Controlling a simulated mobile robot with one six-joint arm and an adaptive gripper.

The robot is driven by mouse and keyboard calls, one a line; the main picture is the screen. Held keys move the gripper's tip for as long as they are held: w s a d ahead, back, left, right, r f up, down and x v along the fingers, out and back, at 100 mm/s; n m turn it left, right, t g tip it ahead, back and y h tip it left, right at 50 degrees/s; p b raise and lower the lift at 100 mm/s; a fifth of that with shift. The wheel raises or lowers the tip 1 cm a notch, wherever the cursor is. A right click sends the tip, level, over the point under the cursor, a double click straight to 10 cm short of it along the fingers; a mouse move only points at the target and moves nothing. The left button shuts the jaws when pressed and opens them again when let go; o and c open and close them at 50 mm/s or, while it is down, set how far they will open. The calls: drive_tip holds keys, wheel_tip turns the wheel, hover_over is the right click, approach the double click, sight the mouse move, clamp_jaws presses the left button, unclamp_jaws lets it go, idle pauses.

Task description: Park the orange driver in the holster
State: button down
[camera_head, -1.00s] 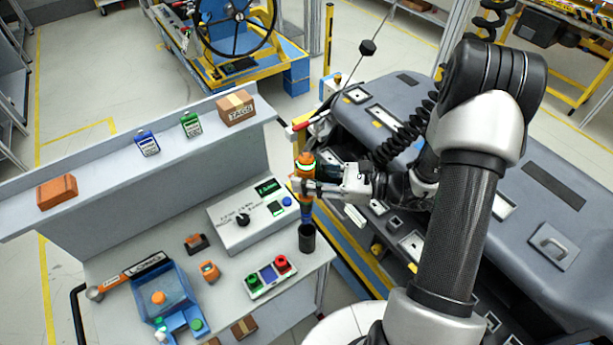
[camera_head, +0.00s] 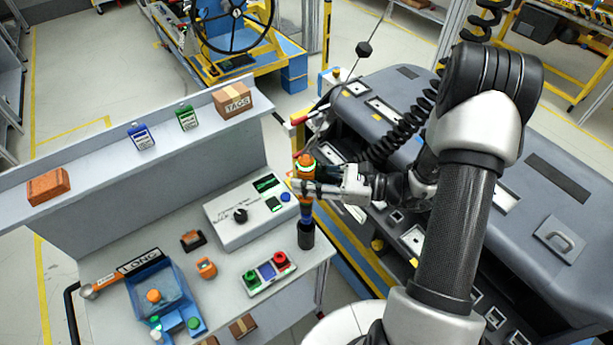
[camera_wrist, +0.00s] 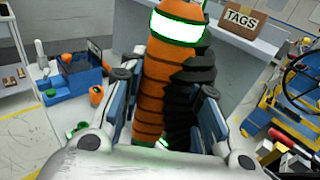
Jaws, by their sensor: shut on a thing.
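The orange driver (camera_head: 304,172) is upright in my gripper (camera_head: 306,187), with a bright green ring near its top and a narrower, bluish lower part. The holster is a dark cylindrical cup (camera_head: 306,238) at the right edge of the bench. The driver's lower end lines up with the cup's mouth and overlaps it in the head view; I cannot tell how far inside it is. In the wrist view the driver (camera_wrist: 165,90) stands between both fingers, beside a black ribbed coil. The driver's tip is hidden there.
Left of the holster are a button box (camera_head: 269,273) and a grey control box (camera_head: 240,213). A blue tray (camera_head: 176,276) lies farther left. A shelf with a TAGS box (camera_head: 234,101) runs behind. The dark dashboard module (camera_head: 480,190) is on the right, near my arm.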

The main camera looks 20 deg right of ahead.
sight(307, 209)
drive_tip(key=shift+f+b, duration=4.75)
drive_tip(key=shift+f, duration=1.75)
drive_tip(key=c, duration=1.1)
unclamp_jaws()
drive_tip(key=shift+d, duration=0.1)
drive_tip(key=v, duration=0.7)
